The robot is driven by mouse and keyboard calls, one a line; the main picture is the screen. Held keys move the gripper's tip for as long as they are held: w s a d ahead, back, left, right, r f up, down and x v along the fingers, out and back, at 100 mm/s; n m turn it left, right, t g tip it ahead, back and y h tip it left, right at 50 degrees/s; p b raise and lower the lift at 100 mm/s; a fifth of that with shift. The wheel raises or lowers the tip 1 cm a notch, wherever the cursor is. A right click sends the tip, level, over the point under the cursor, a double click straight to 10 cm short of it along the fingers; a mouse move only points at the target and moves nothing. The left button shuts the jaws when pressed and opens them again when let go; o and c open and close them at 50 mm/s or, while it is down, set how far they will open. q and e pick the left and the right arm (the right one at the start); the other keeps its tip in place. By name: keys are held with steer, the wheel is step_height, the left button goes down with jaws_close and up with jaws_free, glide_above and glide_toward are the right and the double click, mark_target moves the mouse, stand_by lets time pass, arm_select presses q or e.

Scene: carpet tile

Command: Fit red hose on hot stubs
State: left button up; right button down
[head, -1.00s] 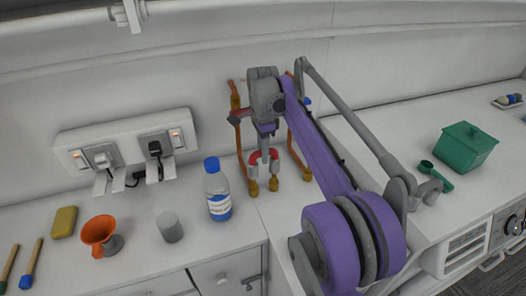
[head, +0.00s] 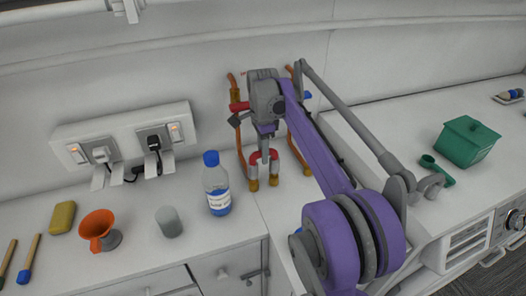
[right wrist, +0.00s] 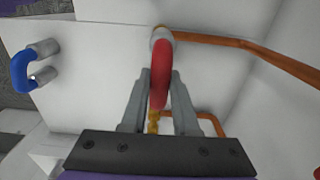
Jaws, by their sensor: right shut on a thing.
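The red hose (head: 264,155) is a short upside-down U with grey ends. My right gripper (head: 264,143) is shut on its arch and holds it upright over two brass stubs (head: 253,184) at the back of the counter. The grey ends line up with the stubs; I cannot tell whether they touch or overlap. In the right wrist view the hose (right wrist: 168,75) runs between the fingers (right wrist: 160,100), with one grey end at the top. A red lever (head: 240,106) is on the left copper pipe. My left gripper is not in view.
Copper pipes (head: 240,135) rise along the wall beside the gripper. A blue hose (right wrist: 22,72) with grey ends shows in the right wrist view. A bottle (head: 217,190), a grey cup (head: 169,222) and an orange funnel (head: 97,226) stand left. A green box (head: 468,142) is right.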

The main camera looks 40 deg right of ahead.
steer(key=shift+f+b, duration=0.5)
steer(key=shift+f, duration=0.6)
steer(key=c, duration=0.6)
jaws_free()
step_height(320, 180, up, 11)
steer(key=shift+f+p, duration=0.1)
steer(key=shift+p, duration=0.6)
